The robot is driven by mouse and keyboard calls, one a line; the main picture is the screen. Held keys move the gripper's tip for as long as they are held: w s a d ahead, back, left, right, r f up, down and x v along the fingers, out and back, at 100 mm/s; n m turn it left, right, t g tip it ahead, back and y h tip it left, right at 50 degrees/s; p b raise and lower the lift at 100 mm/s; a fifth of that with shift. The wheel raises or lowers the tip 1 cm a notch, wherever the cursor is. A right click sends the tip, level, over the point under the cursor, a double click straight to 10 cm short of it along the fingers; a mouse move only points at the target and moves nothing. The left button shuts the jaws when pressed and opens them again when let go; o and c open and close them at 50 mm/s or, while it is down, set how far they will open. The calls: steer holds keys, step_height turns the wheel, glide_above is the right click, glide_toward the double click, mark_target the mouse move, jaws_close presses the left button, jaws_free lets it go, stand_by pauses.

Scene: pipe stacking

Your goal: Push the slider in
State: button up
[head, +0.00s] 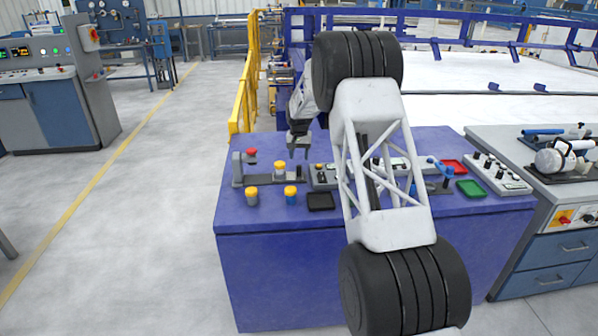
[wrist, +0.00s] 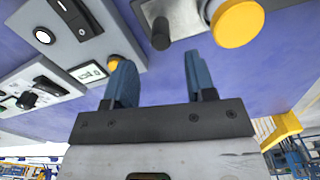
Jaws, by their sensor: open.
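My gripper (head: 299,152) is above the blue table, over the gap between a dark fixture (head: 268,182) and a grey control box (head: 322,182). In the wrist view its two blue fingers (wrist: 158,80) are apart, with nothing between them. A dark slot with a black part (wrist: 72,14) shows on the control box, up and left of the fingers; I cannot tell for sure that it is the slider. A yellow cap (wrist: 238,22) is at upper right. My arm hides part of the panels in the head view.
A red tray (head: 452,166) and a green tray (head: 471,189) lie at the right.

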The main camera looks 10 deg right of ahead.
mark_target(299, 166)
steer(key=shift+w+f, duration=0.1)
steer(key=shift+f, duration=0.1)
stand_by(0.3)
steer(key=shift+f, duration=3.8)
jaws_close()
